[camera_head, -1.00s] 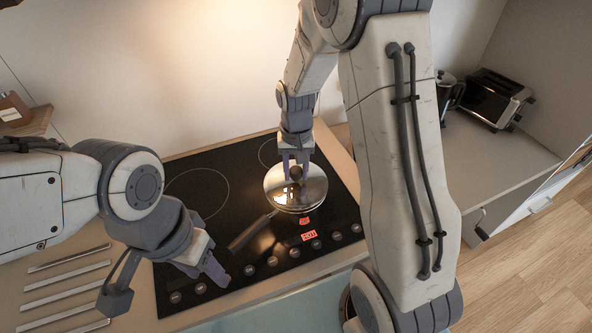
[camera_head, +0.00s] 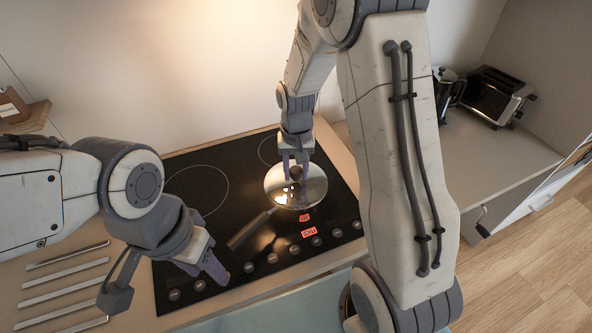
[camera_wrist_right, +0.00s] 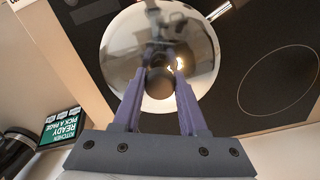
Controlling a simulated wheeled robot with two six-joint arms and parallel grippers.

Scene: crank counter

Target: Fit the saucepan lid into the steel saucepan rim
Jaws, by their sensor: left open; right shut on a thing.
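The shiny round saucepan lid (camera_head: 311,186) lies over the steel saucepan on the cooktop. The saucepan's dark handle (camera_head: 250,230) points toward the front left; its rim is hidden under the lid. My right gripper (camera_head: 296,172) is shut on the lid's dark round knob. In the right wrist view the purple fingers of the right gripper (camera_wrist_right: 160,82) flank the knob, with the lid (camera_wrist_right: 121,63) spread beneath. I cannot tell whether the lid is seated in the rim or slightly above it. My left gripper (camera_head: 207,268) is open and empty above the cooktop's front left.
The black cooktop (camera_head: 183,215) has knobs and red labels along its front edge. Several metal strips (camera_head: 65,272) lie on the counter at left. A toaster (camera_head: 494,96) and a moka pot (camera_head: 447,88) stand at the right. The right counter (camera_head: 500,165) has free room.

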